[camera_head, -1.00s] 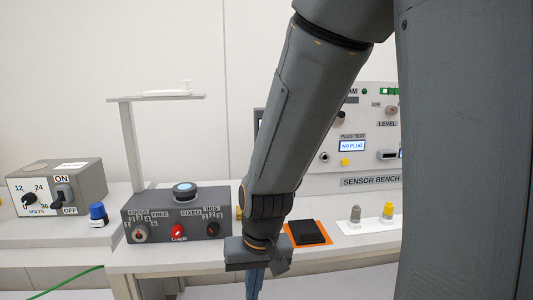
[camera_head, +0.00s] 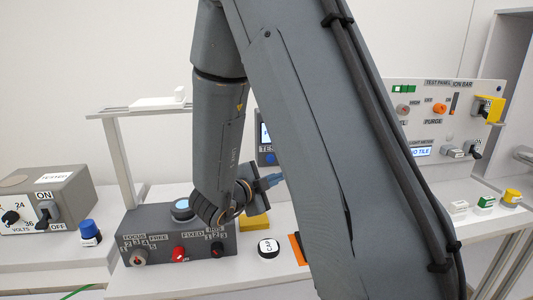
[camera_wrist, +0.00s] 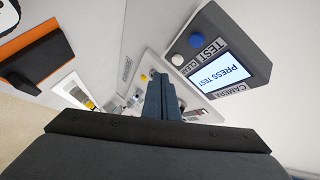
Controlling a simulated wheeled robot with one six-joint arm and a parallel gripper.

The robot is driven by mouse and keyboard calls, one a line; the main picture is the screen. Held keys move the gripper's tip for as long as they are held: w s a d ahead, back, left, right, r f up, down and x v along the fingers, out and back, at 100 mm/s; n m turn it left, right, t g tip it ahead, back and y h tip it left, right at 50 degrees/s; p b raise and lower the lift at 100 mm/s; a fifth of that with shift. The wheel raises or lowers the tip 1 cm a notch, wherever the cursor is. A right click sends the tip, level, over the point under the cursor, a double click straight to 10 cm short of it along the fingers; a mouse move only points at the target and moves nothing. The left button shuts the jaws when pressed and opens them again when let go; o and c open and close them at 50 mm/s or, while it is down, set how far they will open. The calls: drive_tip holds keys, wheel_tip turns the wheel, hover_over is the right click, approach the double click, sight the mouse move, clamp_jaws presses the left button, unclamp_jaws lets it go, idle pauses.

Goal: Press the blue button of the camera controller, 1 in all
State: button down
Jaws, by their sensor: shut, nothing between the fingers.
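The camera controller (camera_wrist: 232,62) is a dark box at the upper right of the wrist view. Its lit screen (camera_wrist: 236,75) reads "PRESS TEST". The blue button (camera_wrist: 196,41) sits beside the TEST label, with a white button (camera_wrist: 177,60) by the CLEAR label. In the head view the blue button (camera_head: 270,158) shows low on the controller (camera_head: 263,138), which is partly hidden by my arm. My gripper (camera_head: 273,180) is shut and empty, a little below and in front of the controller. In the wrist view its closed fingers (camera_wrist: 162,95) lie left of and below the controller, apart from the button.
A grey box with FOCUS and FIXED knobs (camera_head: 160,255) stands below my wrist. A yellow block (camera_head: 255,222), a round CAP piece (camera_head: 268,248) and an orange-edged black pad (camera_wrist: 33,60) lie nearby. The sensor bench panel (camera_head: 435,120) stands at right.

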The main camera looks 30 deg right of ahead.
sight(270, 158)
idle(0.3)
drive_tip(key=shift+w+d+b, duration=0.3)
drive_tip(key=shift+w+d, duration=0.1)
drive_tip(key=shift+w, duration=1)
drive_tip(key=shift+w+d+b, duration=0.3)
drive_tip(key=shift+w+d, duration=0.1)
drive_tip(key=shift+w, duration=1)
drive_tip(key=shift+w+d+b, duration=0.3)
drive_tip(key=shift+w+d, duration=0.1)
drive_tip(key=shift+w, duration=1)
drive_tip(key=shift+w, duration=0.15)
drive_tip(key=shift+w+d, duration=0.15)
drive_tip(key=shift+w, duration=0.1)
drive_tip(key=shift+w+d, duration=0.1)
drive_tip(key=shift+w, duration=0.3)
drive_tip(key=shift+s, duration=0.1)
drive_tip(key=shift+s+a, duration=0.25)
drive_tip(key=shift+s, duration=0.45)
drive_tip(key=shift+s, duration=0.1)
